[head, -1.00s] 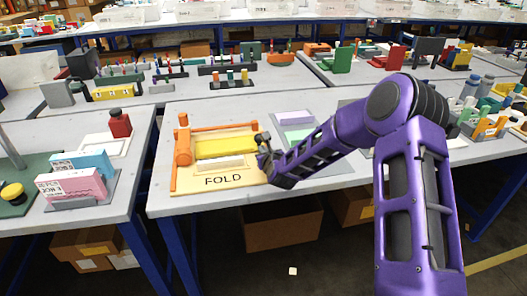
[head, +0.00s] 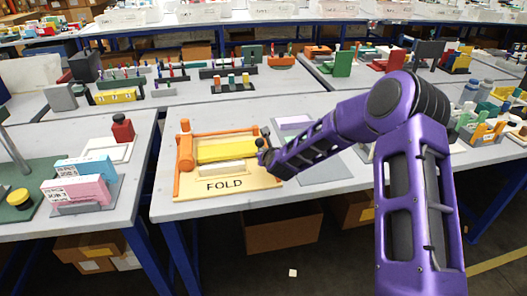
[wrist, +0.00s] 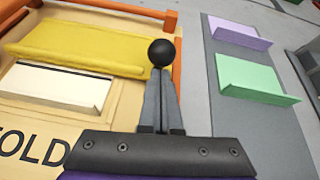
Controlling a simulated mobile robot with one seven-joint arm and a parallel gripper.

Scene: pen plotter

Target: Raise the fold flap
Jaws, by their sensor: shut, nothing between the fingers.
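The fold board (head: 250,186) is a light wooden plate marked FOLD with an orange frame. Its yellow padded flap (head: 228,151) lies low across the board and also shows in the wrist view (wrist: 85,48). A white strip (head: 222,167) lies in front of the flap. A black ball knob (wrist: 161,52) shows at the flap's right end in the wrist view. My gripper (wrist: 160,85) is shut and empty, its fingertips right at the ball in that view. I cannot tell whether they touch it. In the head view my gripper (head: 264,146) is at the board's right edge.
A grey panel with a lilac block (wrist: 240,32) and a green block (wrist: 255,80) lies right of the board. Boxes in pink (head: 85,190) and blue stand on the left table. Bare tabletop (head: 165,210) shows in front of the board.

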